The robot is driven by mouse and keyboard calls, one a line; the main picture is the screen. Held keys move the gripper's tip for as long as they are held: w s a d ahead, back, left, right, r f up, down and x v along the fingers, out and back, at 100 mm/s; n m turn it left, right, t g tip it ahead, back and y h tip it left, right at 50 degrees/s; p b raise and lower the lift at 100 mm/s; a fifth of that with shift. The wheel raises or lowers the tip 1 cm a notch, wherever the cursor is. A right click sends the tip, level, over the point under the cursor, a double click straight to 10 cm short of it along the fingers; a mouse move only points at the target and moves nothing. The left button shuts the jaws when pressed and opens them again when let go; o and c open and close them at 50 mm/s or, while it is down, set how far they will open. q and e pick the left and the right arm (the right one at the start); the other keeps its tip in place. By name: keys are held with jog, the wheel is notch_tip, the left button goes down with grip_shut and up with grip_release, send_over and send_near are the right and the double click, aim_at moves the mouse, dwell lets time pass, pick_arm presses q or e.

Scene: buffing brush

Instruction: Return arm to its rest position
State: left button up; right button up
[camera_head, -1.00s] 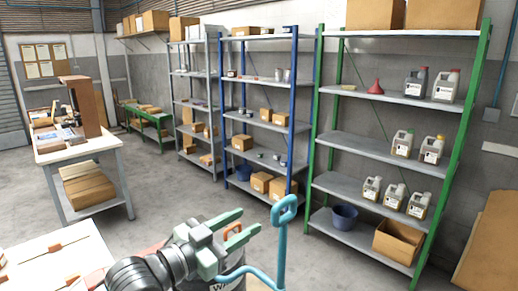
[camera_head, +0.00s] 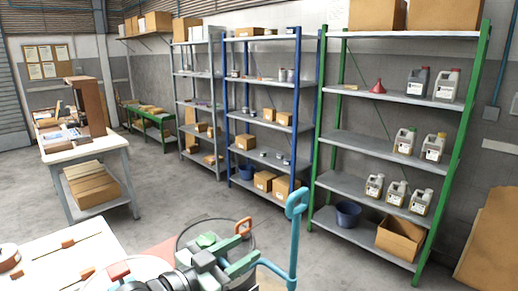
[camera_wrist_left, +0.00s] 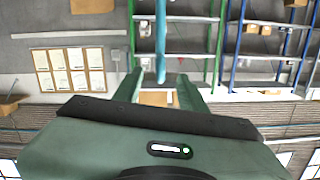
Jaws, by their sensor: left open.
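My left gripper (camera_head: 244,250) is at the bottom centre of the head view, its green fingers apart. Its fingers also show in the left wrist view (camera_wrist_left: 160,88), open with nothing gripped between them. A round drum (camera_head: 215,225) is partly hidden behind the gripper. My right gripper is not in view.
A pale table (camera_head: 60,265) with small brown items stands at the lower left. A workbench (camera_head: 85,150) stands behind it. Green shelving (camera_head: 385,147) with jugs and boxes lines the back right, beside blue shelving (camera_head: 262,129). The floor between is open.

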pick_arm(q)
jog(key=s+a+f+n+g+y, duration=0.2)
jog(key=s+a+f+n+y, duration=0.15)
jog(key=s+f, duration=0.5)
jog(key=s+a+f+n+g+y, duration=0.2)
jog(key=s+a+f+y, duration=0.25)
jog(key=f, duration=0.65)
jog(key=s+a+f+n+g+y, duration=0.1)
jog(key=s+a+f+g+y, duration=0.25)
jog(key=s, duration=0.55)
jog(key=s+a+f+n+g+h, duration=0.1)
jog(key=s+a+f+n+g, duration=0.1)
jog(key=s+a+f, duration=0.5)
notch_tip(320, 180, down, 25)
jog(key=s+d+b, duration=0.2)
jog(key=b, duration=0.1)
jog(key=s+a+f+g+b, duration=0.2)
jog(key=s+a+f, duration=0.1)
jog(key=s+f, duration=1.4)
notch_tip(320, 180, down, 4)
jog(key=shift+r+m+y, duration=0.2)
jog(key=shift+m+y, duration=0.15)
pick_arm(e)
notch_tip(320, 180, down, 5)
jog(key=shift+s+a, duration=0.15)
pick_arm(q)
jog(key=shift+a, duration=0.1)
